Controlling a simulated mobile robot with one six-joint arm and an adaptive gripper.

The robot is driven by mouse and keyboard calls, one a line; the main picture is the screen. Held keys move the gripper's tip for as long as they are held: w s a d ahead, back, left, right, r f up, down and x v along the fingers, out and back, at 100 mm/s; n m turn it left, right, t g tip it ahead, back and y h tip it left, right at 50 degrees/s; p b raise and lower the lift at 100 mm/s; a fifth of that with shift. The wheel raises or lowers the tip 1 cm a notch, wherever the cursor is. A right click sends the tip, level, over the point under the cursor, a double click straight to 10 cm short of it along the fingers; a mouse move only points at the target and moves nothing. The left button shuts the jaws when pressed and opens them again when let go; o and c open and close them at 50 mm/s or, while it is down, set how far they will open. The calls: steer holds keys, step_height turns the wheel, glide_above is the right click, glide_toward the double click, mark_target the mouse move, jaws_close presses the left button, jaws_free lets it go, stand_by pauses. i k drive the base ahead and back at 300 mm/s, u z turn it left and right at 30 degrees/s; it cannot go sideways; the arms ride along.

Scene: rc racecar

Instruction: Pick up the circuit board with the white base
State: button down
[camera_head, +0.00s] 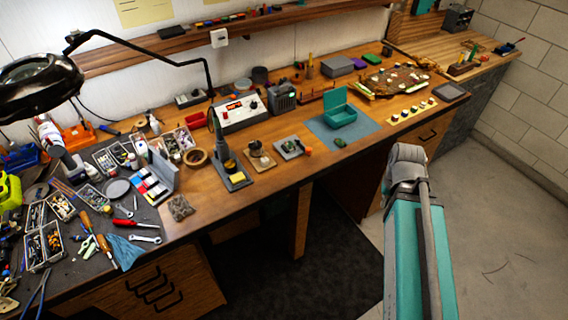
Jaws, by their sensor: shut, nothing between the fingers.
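A small circuit board on a pale, whitish base (284,151) lies flat on the wooden workbench (215,207), near its front edge and left of the blue mat. It is small in the picture, so its parts are hard to make out. Just left of it is another small item on a tan base (259,161), with a dark round part on top. My teal and grey arm shows at the lower right, in front of the bench. My gripper is not in view.
A soldering iron stand (234,180) stands to the left of the board. A blue mat (325,137) with an open teal box (343,116) lies to the right. A white control unit (238,112) stands behind. Tools crowd the left; bare wood runs along the front edge.

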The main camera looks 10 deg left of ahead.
mark_target(290, 146)
steer(key=k, duration=0.9)
steer(key=u, duration=1.3)
steer(key=i, duration=1)
steer(key=u, duration=0.05)
